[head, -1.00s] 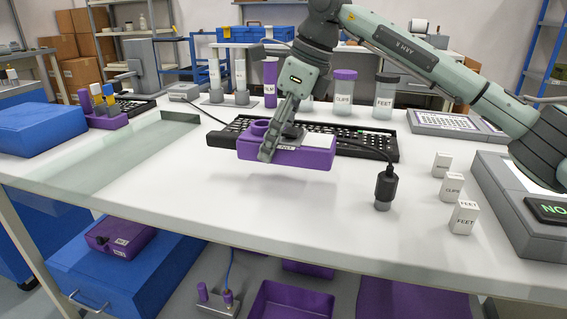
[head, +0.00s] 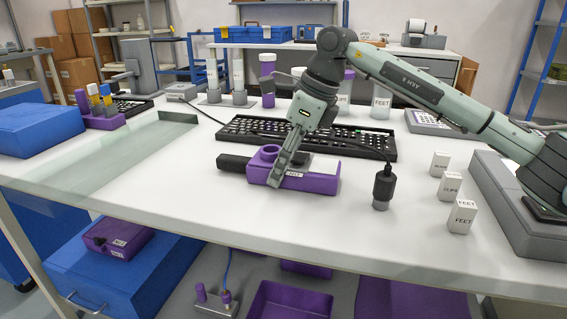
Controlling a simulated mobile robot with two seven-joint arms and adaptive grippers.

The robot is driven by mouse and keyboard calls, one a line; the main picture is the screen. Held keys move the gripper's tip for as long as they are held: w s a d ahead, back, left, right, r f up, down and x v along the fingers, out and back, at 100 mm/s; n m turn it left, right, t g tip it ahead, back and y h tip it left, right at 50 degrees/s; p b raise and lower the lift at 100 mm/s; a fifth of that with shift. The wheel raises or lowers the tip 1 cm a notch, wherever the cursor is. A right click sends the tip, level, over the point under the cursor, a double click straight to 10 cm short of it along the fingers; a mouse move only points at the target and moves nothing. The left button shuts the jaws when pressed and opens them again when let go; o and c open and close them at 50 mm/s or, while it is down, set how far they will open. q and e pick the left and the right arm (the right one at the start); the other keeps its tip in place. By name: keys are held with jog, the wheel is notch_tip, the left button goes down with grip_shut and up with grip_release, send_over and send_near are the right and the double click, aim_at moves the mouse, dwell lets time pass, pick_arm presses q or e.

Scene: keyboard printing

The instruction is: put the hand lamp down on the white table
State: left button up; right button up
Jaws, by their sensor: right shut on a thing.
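My left gripper is not in view.
A black keyboard (head: 340,142) lies just behind. A black plug-like piece (head: 382,188) stands to the right on a cable. White labelled blocks (head: 462,216) stand farther right.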

jog(key=o, duration=1.4)
jog(key=shift+c, duration=0.2)
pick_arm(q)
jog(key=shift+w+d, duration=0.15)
pick_arm(e)
jog(key=shift+r, duration=0.15)
jog(key=v, duration=1.1)
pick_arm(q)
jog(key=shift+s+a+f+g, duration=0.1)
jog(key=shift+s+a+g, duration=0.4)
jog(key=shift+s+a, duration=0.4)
pick_arm(e)
jog(key=shift+s+d+r, duration=0.1)
jog(key=shift+d+r, duration=0.1)
jog(key=shift+r, duration=0.2)
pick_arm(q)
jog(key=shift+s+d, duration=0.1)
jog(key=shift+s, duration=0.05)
